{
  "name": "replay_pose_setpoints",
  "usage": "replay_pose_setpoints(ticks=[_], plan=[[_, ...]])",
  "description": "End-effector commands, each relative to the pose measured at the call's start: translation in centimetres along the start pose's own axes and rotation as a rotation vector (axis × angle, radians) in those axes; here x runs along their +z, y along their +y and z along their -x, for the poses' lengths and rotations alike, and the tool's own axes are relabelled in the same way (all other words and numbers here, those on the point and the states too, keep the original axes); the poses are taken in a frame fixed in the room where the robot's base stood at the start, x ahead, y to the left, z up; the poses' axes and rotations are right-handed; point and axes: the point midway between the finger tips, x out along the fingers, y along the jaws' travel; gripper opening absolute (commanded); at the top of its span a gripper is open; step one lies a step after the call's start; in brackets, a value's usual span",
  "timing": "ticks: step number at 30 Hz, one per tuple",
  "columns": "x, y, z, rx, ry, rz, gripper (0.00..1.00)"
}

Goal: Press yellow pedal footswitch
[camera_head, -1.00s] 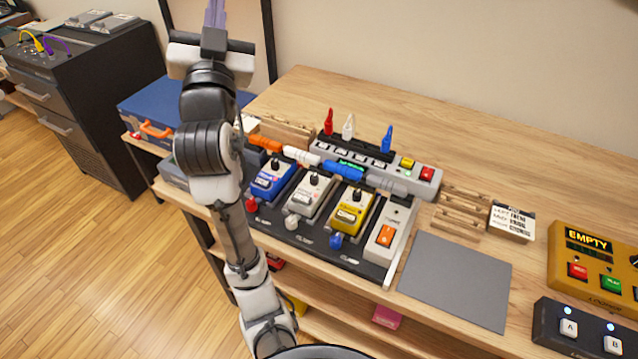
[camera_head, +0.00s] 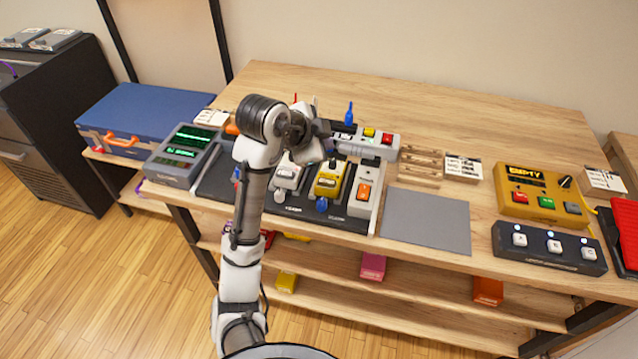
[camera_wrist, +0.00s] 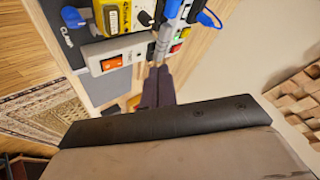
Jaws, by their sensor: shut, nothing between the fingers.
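The yellow pedal (camera_head: 328,181) sits on the black pedalboard (camera_head: 215,183), between a white-grey pedal (camera_head: 288,175) and a grey switch box with an orange rocker (camera_head: 364,190). A blue knob shows at its front. In the wrist view the yellow pedal (camera_wrist: 113,17) is at the top, partly cut off by the frame edge. My gripper (camera_wrist: 158,76) is shut and empty, its dark fingers pointing toward the board, beside the orange rocker switch (camera_wrist: 111,63) and apart from the yellow pedal in the picture. In the head view my arm hides the fingers and the blue pedal.
A grey power strip (camera_head: 376,144) with a blue plug (camera_head: 349,114) stands behind the pedals. A grey mat (camera_head: 428,221) lies to the right, then a yellow box reading EMPTY (camera_head: 541,193) and a black three-button box (camera_head: 549,247).

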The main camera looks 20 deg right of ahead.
Motion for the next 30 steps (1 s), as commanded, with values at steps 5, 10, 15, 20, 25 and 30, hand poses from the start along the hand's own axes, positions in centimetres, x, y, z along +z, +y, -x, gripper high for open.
replay_pose_setpoints(ticks=[5,10,15,20,25,30], plan=[[0.0,0.0,0.0,0.0,0.0,0.0,0.0],[0.1,0.0,-0.1,-0.002,0.0,0.002,0.0],[0.6,0.5,-0.7,-0.003,0.0,0.003,0.0],[1.5,1.3,-1.9,-0.003,-0.001,0.003,0.0],[2.8,2.6,-3.6,-0.004,0.0,0.004,0.0],[3.9,3.8,-5.3,-0.003,0.001,0.004,0.0]])
